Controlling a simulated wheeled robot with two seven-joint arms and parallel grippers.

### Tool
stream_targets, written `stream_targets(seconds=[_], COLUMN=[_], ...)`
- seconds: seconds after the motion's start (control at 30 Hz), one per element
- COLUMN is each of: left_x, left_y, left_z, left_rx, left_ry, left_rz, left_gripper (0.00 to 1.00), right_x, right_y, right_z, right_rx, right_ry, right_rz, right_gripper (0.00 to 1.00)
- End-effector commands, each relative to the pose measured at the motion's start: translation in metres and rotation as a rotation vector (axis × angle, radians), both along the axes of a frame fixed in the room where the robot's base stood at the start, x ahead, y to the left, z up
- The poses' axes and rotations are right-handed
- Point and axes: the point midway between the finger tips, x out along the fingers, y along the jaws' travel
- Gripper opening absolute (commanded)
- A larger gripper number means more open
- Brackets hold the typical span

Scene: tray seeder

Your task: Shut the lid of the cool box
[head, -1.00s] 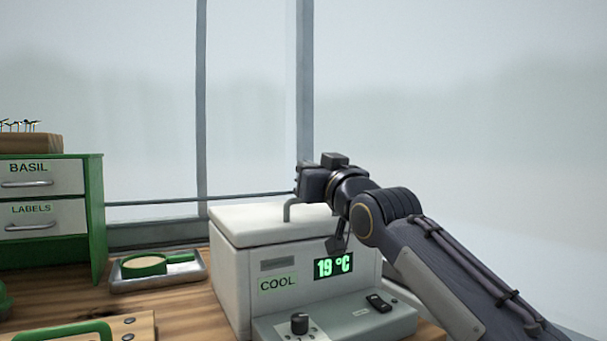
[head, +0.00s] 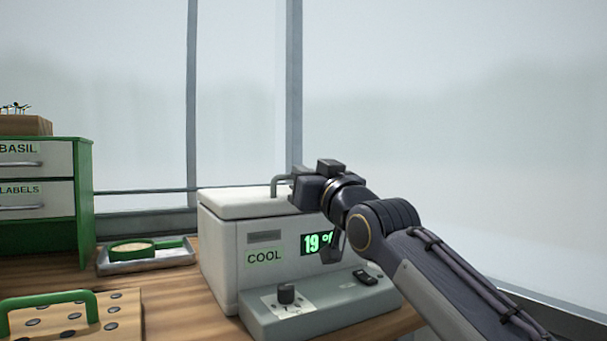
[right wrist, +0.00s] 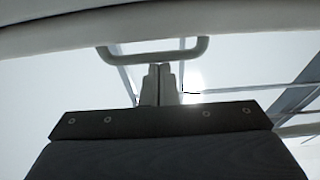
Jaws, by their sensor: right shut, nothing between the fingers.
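The white cool box (head: 222,262) stands on the bench, with its COOL label and a green temperature readout on the front. Its lid (head: 232,204) lies flat on top, and I see no gap along the visible left and front edges. The lid's right part is hidden behind my right gripper (head: 296,188). The lid handle (head: 273,187) stands up just left of that gripper. In the right wrist view the two fingers (right wrist: 160,84) are together and empty. Their tips are just below the handle bar (right wrist: 155,55) in that picture; I cannot tell whether they touch.
A grey control unit (head: 325,306) with a knob sits before the box. Windows stand behind.

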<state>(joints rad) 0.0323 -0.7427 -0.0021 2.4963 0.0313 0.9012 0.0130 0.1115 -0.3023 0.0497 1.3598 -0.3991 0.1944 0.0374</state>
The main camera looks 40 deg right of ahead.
Motion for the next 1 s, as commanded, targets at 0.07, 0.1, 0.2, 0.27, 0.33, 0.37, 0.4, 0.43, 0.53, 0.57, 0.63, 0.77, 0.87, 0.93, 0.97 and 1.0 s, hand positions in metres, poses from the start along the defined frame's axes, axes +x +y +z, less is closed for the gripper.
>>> stream_targets(seconds=[0.07,0.1,0.2,0.27,0.33,0.37,0.4,0.43,0.53,0.57,0.63,0.77,0.87,0.93,0.97,1.0], left_x=[0.000,0.000,0.000,0.000,0.000,0.000,0.000,0.000,0.000,0.000,0.000,0.000,0.000,0.000,0.000,0.000], left_y=[0.000,0.000,0.000,0.000,0.000,0.000,0.000,0.000,0.000,0.000,0.000,0.000,0.000,0.000,0.000,0.000], left_z=[-0.002,-0.002,0.001,0.006,0.014,0.019,0.025,0.030,0.039,0.032,0.030,0.029,0.029,0.029,0.029,0.029], left_rx=[0.000,0.000,0.000,0.000,0.000,0.000,0.000,0.000,0.000,0.000,0.000,0.000,0.000,0.000,0.000,0.000], left_ry=[0.000,0.000,0.000,0.000,0.000,0.000,0.000,0.000,-0.001,-0.001,0.000,0.001,0.000,0.000,0.000,0.000], left_rz=[0.000,0.000,0.000,0.000,0.000,0.000,0.000,0.000,0.000,0.000,0.000,0.000,0.000,0.000,0.000,0.000], left_gripper=[0.36,0.36,0.36,0.36,0.36,0.36,0.36,0.36,0.36,0.36,0.36,0.36,0.36,0.36,0.36,0.36], right_x=[0.009,0.009,0.009,0.008,0.007,0.007,0.006,0.005,-0.002,-0.009,-0.021,-0.039,-0.050,-0.056,-0.057,-0.059], right_y=[-0.003,-0.003,-0.003,-0.003,-0.003,-0.003,-0.003,-0.002,-0.001,0.001,0.004,0.009,0.012,0.013,0.014,0.015], right_z=[-0.021,-0.021,-0.016,-0.010,0.002,0.008,0.017,0.025,0.038,0.024,0.011,-0.009,-0.021,-0.027,-0.030,-0.032], right_rx=[0.010,0.010,0.010,0.009,0.007,0.006,0.004,0.004,-0.002,-0.001,-0.001,-0.001,-0.001,-0.001,-0.001,-0.002], right_ry=[0.053,0.053,0.051,0.048,0.042,0.038,0.031,0.025,0.009,0.011,0.007,0.002,0.000,-0.001,-0.001,-0.001], right_rz=[-0.004,-0.004,-0.004,-0.004,-0.003,-0.003,-0.003,-0.002,-0.001,-0.001,-0.001,0.002,0.002,0.002,0.002,0.003], right_gripper=[0.00,0.00,0.00,0.00,0.00,0.00,0.00,0.00,0.00,0.00,0.00,0.00,0.00,0.00,0.00,0.00])
